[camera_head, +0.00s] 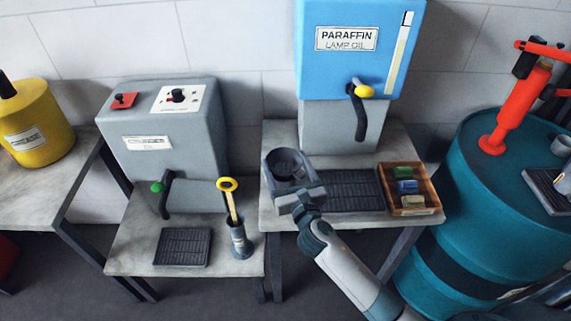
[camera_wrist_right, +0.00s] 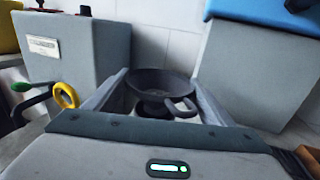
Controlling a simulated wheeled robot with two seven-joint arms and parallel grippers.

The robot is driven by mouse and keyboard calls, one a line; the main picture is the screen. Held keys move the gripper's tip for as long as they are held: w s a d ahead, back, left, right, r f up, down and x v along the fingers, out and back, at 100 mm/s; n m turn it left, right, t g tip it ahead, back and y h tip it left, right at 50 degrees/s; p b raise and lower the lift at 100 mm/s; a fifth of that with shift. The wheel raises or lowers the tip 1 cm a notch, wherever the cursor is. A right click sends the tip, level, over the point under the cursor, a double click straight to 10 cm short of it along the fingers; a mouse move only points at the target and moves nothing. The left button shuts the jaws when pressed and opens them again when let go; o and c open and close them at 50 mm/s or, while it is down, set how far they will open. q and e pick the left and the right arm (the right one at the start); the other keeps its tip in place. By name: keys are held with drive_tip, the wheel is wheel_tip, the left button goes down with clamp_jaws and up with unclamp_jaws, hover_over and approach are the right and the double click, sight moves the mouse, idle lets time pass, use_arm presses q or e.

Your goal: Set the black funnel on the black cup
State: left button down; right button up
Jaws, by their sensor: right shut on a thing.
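The black funnel (camera_head: 285,163) is a dark, wide-mouthed bowl at the left end of the middle table in the head view. It also shows in the right wrist view (camera_wrist_right: 158,82), mouth up, between the fingers. My right gripper (camera_head: 290,178) is shut on it. A dark loop (camera_wrist_right: 183,107) shows at its lower right in the wrist view; I cannot tell whether it belongs to the funnel or to a cup. A dark part shows under the bowl, but I cannot clearly make out the black cup. My left gripper is not in view.
A blue paraffin dispenser (camera_head: 347,75) with a black tap stands behind, above a slotted drip tray (camera_head: 352,190). A wooden box (camera_head: 424,193) of small blocks is right of it. A grey oil dispenser (camera_head: 160,135) and a yellow-handled tool in a holder (camera_head: 240,240) stand left.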

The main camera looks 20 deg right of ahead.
drive_tip(key=shift+f+b, duration=0.85)
drive_tip(key=shift+f, duration=0.3)
idle(0.4)
drive_tip(key=o, duration=1.1)
drive_tip(key=shift+s+r, duration=0.1)
drive_tip(key=shift+s, duration=0.1)
drive_tip(key=shift+s+r+p, duration=0.25)
drive_tip(key=shift+s+p, duration=0.25)
drive_tip(key=shift+s, duration=0.65)
drive_tip(key=shift+s+r+p, duration=0.25)
drive_tip(key=shift+s+p, duration=0.25)
drive_tip(key=shift+s, duration=0.65)
drive_tip(key=shift+r, duration=0.1)
drive_tip(key=shift+r+p, duration=2.95)
drive_tip(key=shift+p, duration=0.2)
